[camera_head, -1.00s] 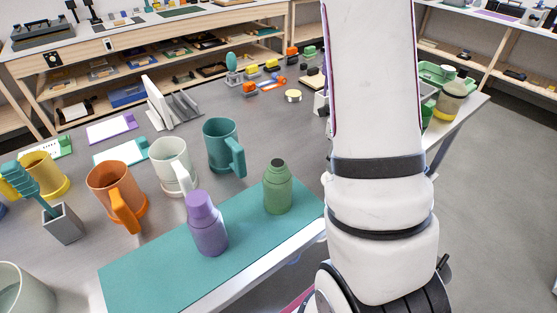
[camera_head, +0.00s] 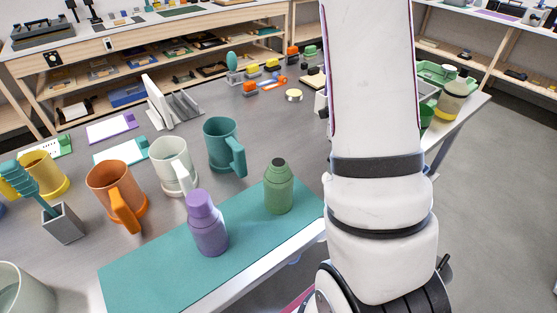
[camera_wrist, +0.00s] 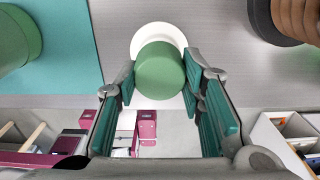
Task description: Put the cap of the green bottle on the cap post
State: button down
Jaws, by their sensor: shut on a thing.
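The green bottle (camera_head: 279,190) stands upright on the teal mat, right of the purple bottle (camera_head: 208,225). Part of the green bottle (camera_wrist: 14,42) shows at the upper left of the wrist view. My gripper (camera_wrist: 160,76) is shut on a round green cap (camera_wrist: 160,68), with a teal finger pad on either side. A white round disc (camera_wrist: 157,36) lies behind the cap over the grey table; it looks like the base of the cap post. The cap hides any post shaft, and I cannot tell if they touch. My arm hides the gripper in the head view.
The teal mat (camera_head: 150,275) runs along the table's front edge. Mugs in teal (camera_head: 221,143), white (camera_head: 170,163) and orange (camera_head: 112,190) stand behind it. In the wrist view a dark round thing (camera_wrist: 266,20) stands at upper right, and the table edge crosses below the cap.

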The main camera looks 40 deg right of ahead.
jog(key=shift+f+b, duration=0.3)
jog(key=shift+f, duration=0.2)
jog(key=c, duration=1)
grip_release()
jog(key=shift+r, duration=0.15)
jog(key=shift+r+p, duration=2.85)
jog(key=shift+r, duration=1)
notch_tip(320, 180, up, 12)
jog(key=shift+a, duration=0.1)
